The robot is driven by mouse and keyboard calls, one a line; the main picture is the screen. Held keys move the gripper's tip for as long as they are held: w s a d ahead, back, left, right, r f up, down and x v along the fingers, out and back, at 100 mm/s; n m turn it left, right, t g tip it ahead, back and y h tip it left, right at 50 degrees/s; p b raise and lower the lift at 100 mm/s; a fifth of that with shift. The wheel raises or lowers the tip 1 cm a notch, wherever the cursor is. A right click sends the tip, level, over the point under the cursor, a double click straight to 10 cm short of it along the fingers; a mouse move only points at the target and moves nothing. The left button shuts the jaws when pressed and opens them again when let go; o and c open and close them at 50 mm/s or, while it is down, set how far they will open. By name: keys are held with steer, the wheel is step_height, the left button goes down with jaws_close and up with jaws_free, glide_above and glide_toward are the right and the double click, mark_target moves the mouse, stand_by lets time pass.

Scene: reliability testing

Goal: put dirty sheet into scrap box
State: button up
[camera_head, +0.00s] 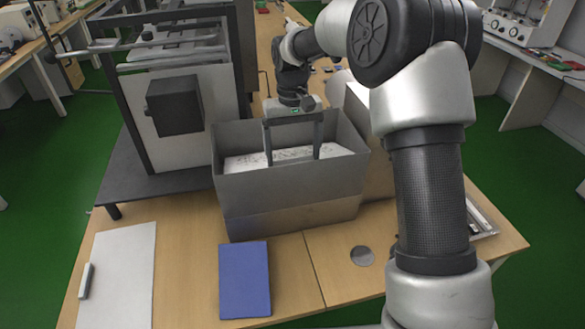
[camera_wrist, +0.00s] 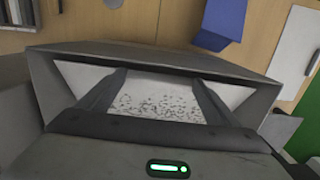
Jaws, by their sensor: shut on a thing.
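The scrap box (camera_head: 290,193) is a grey, open-topped metal bin in the middle of the table. My gripper (camera_head: 293,160) reaches down into its opening, with its two dark fingers spread apart and shut on the dirty sheet (camera_head: 245,162). The sheet is white with dark specks and lies inside the box walls, below the rim; its lower part is hidden by the front wall. In the wrist view, the speckled sheet (camera_wrist: 155,97) shows between the fingers, and the box (camera_wrist: 150,57) surrounds it. Whether the sheet touches the box floor I cannot tell.
A framed machine (camera_head: 190,110) with a black block stands left of the box. A blue pad (camera_head: 244,280) and a white board (camera_head: 118,275) lie on the table in front. A round grey disc (camera_head: 362,256) lies at front right. Bare table surrounds these.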

steer(key=shift+f, duration=2.35)
steer(key=shift+f, duration=0.1)
steer(key=o, duration=1)
